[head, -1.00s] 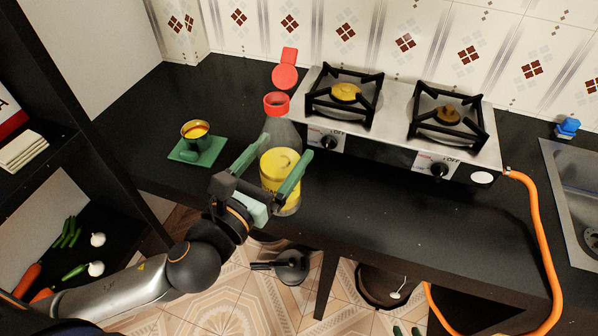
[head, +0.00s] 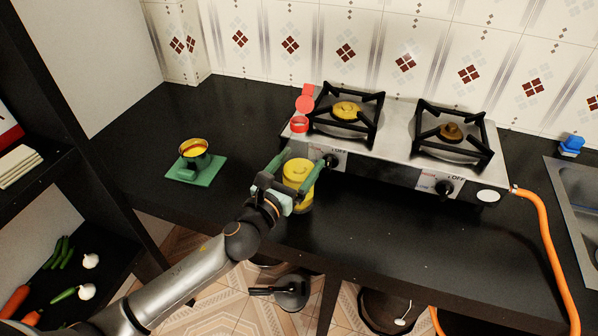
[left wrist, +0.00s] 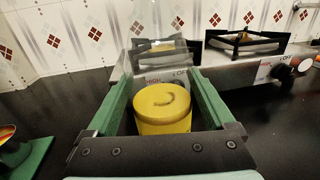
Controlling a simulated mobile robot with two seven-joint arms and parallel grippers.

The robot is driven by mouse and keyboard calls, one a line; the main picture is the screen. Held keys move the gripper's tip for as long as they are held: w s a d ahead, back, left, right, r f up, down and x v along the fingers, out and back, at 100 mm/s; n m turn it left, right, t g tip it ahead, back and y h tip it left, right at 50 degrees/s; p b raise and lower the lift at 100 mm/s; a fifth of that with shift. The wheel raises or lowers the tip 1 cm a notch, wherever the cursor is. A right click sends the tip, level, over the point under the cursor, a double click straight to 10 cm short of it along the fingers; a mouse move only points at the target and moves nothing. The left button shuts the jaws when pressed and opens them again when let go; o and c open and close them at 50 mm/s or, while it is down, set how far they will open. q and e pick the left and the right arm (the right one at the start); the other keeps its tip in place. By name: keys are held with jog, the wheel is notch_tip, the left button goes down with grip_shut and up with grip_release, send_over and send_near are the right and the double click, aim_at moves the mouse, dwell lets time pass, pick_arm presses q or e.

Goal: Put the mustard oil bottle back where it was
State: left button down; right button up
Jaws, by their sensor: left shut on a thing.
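In the left wrist view the yellow oil (left wrist: 162,108) shows between the fingers (left wrist: 167,72), while the clear upper part is faint. I cannot tell whether the bottle's base touches the counter. My right gripper is not in view.
A two-burner stove (head: 395,148) stands behind and right of the bottle. A metal cup of yellow-orange liquid (head: 195,150) sits on a green mat (head: 211,176) to the left. An orange hose (head: 548,240) leaves the stove's right side. The counter's back left (head: 190,105) is clear.

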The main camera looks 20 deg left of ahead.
pick_arm(q)
jog(key=shift+f, duration=0.8)
grip_release()
jog(key=shift+s+f, duration=0.1)
jog(key=shift+f, duration=0.15)
